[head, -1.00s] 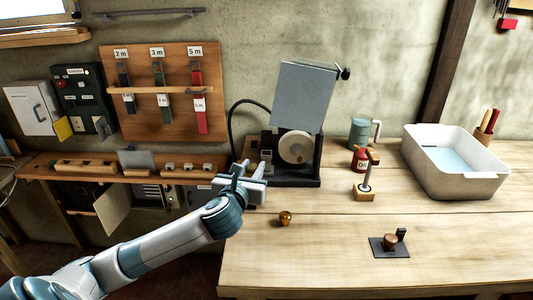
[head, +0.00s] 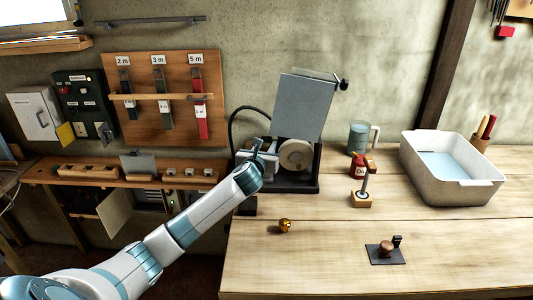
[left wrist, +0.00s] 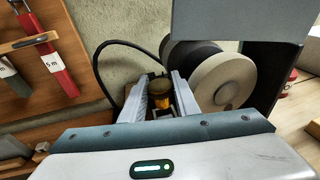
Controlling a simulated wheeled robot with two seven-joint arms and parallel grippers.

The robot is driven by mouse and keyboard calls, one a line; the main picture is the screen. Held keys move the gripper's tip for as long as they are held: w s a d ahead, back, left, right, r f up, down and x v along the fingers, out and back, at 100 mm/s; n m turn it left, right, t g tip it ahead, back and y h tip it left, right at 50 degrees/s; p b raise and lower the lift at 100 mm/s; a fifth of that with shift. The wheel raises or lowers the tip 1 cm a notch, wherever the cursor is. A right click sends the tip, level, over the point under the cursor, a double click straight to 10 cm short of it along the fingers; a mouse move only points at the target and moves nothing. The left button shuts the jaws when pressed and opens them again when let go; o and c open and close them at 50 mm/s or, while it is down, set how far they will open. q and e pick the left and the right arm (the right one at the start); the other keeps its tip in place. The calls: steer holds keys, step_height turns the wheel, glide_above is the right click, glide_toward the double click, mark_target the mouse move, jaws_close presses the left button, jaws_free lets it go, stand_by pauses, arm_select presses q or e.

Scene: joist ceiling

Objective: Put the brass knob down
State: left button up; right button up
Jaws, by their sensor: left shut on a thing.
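My left gripper (head: 258,163) is at the left side of the bench grinder (head: 297,154). In the left wrist view its two fingers (left wrist: 160,97) are shut on a small brass-coloured thing with a darker top, which looks like the brass knob (left wrist: 161,88). The gripper and arm hide this thing in the head view. Another round brass-coloured knob (head: 285,226) lies on the wooden workbench (head: 330,270), apart from the gripper. My right gripper is not in view.
A grey shield (head: 302,105) stands over the grinder wheel. A black plate with a brown knob (head: 387,249) lies near the front. The front bench is mostly clear.

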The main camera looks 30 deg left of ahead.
arm_select(q)
steer(key=shift+w, duration=0.1)
stand_by(0.3)
step_height(320, 180, down, 3)
steer(key=shift+r+p, duration=0.15)
steer(key=shift+p, duration=0.4)
steer(key=shift+f, duration=0.4)
steer(key=shift+f, duration=0.15)
steer(key=o, duration=0.9)
